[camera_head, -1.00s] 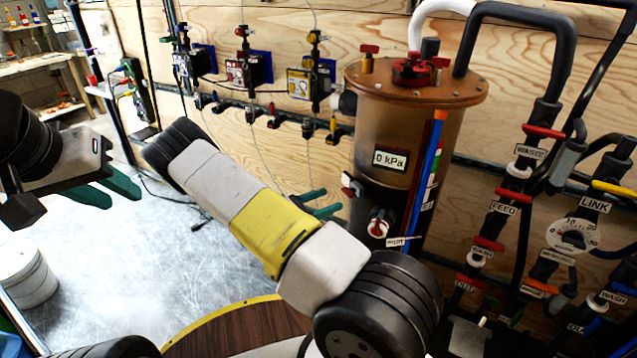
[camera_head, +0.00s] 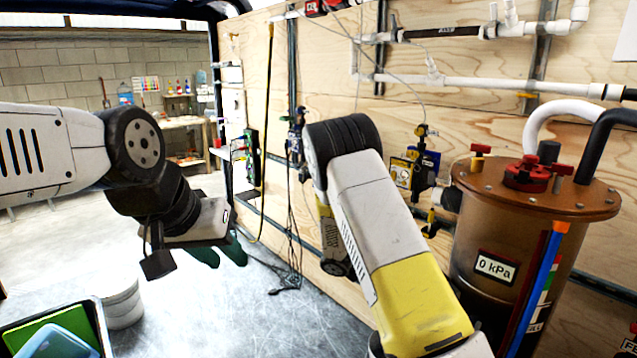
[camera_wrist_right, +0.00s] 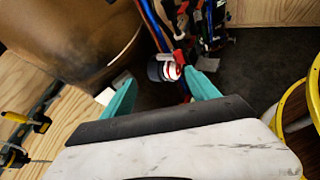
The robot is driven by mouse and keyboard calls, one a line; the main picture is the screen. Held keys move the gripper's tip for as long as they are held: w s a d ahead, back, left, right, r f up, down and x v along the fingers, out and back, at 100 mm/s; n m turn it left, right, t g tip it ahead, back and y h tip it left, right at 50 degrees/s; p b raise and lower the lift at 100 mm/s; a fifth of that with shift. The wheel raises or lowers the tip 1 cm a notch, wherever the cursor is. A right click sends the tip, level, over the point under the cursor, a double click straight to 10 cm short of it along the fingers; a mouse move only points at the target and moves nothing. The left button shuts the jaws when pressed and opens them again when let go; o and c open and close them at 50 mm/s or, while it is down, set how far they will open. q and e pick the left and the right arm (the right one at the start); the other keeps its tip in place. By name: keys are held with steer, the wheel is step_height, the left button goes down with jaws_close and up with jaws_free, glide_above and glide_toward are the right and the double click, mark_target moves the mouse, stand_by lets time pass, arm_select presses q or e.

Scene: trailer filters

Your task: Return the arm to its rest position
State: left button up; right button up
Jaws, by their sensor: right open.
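My left gripper (camera_head: 220,250) hangs at the left of the head view, its teal fingers spaced apart, with nothing seen between them. My right arm (camera_head: 385,235) rises from the bottom of the head view and folds at a black joint; the right gripper does not show there. In the right wrist view the right gripper (camera_wrist_right: 160,97) is open, with a teal finger at each side. A red and white knob (camera_wrist_right: 172,71) shows beyond and between the fingertips, apart from them as far as I can tell.
The copper tank (camera_head: 480,235) with its 0 kPa display stands right of my right arm. The plywood wall (camera_head: 285,150) carries regulators (camera_head: 415,170), pipes and hanging cables. A white bucket (camera_head: 123,305) and a green-lined bin (camera_head: 97,318) are at lower left. Open floor lies between.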

steer(key=s+a+r+m+t+y, duration=0.2)
steer(key=s+a+r+m+y, duration=0.2)
steer(key=r, duration=0.4)
steer(key=s+a+r+m+t+y, duration=0.3)
steer(key=s+r+y, duration=0.3)
steer(key=s+r, duration=0.2)
steer(key=s+a+r+m+t+y, duration=0.3)
steer(key=s+a+r+m+y, duration=0.1)
steer(key=r, duration=0.6)
steer(key=shift+s+a+r+m+y, duration=0.25)
steer(key=shift+s+a+m+y, duration=0.15)
steer(key=shift+s+a+m, duration=0.65)
steer(key=shift+s+d, duration=0.1)
steer(key=shift+d, duration=0.05)
